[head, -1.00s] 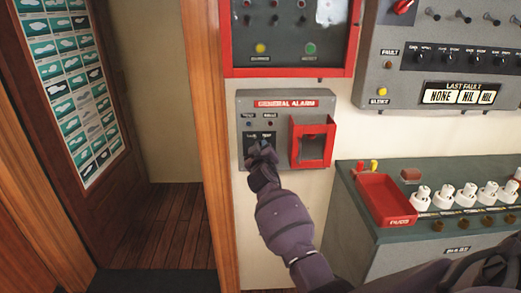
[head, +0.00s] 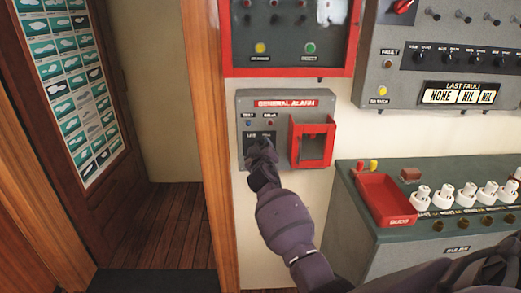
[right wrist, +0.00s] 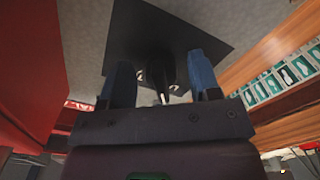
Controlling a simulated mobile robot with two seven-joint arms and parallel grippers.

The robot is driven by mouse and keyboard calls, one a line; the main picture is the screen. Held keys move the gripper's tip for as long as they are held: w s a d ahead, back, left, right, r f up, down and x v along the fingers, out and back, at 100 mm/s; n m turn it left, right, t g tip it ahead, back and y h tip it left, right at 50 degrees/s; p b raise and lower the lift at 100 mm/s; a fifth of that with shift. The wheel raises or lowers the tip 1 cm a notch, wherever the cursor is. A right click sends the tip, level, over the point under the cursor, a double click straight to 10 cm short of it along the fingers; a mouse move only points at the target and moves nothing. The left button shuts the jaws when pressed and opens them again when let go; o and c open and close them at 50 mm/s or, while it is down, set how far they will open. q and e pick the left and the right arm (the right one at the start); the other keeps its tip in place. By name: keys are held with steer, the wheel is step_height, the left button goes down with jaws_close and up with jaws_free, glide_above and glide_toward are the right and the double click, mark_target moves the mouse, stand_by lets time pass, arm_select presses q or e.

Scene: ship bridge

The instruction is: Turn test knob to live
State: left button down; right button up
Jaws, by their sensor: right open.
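The grey general alarm panel (head: 285,178) is on the white wall, under a red title strip. My right gripper (head: 262,143) is in front of its black knob plate (head: 250,136) at the lower left and hides the test knob in the head view. In the right wrist view, the dark knob (right wrist: 157,74) with a white pointer mark stands out from the black plate (right wrist: 165,25). It is between the two fingers of my open right gripper (right wrist: 161,82), with gaps showing on both sides. My left gripper is not in view.
A red open-fronted box (head: 313,118) is fixed on the panel, just right of the gripper. A red-framed panel (head: 290,72) hangs above. A console with a red tray (head: 386,203) and white knobs stands at the right. A doorway opens at the left.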

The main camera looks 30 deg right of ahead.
steer(key=v, duration=1)
steer(key=shift+s+a, duration=0.3)
steer(key=s+a+f+t+y, duration=0.1)
steer(key=s+a+f+y, duration=0.6)
steer(key=a, duration=0.1)
steer(key=s+a+f+g+y, duration=0.1)
steer(key=s+f+g, duration=0.1)
steer(key=s+f, duration=0.6)
steer(key=s+a+f+g+y, duration=0.1)
steer(key=s+a+f+g, duration=0.1)
steer(key=s+f, duration=0.7)
steer(key=s, duration=0.6)
steer(key=shift+f+g, duration=0.3)
steer(key=shift+g, duration=0.1)
steer(key=shift+s, duration=0.1)
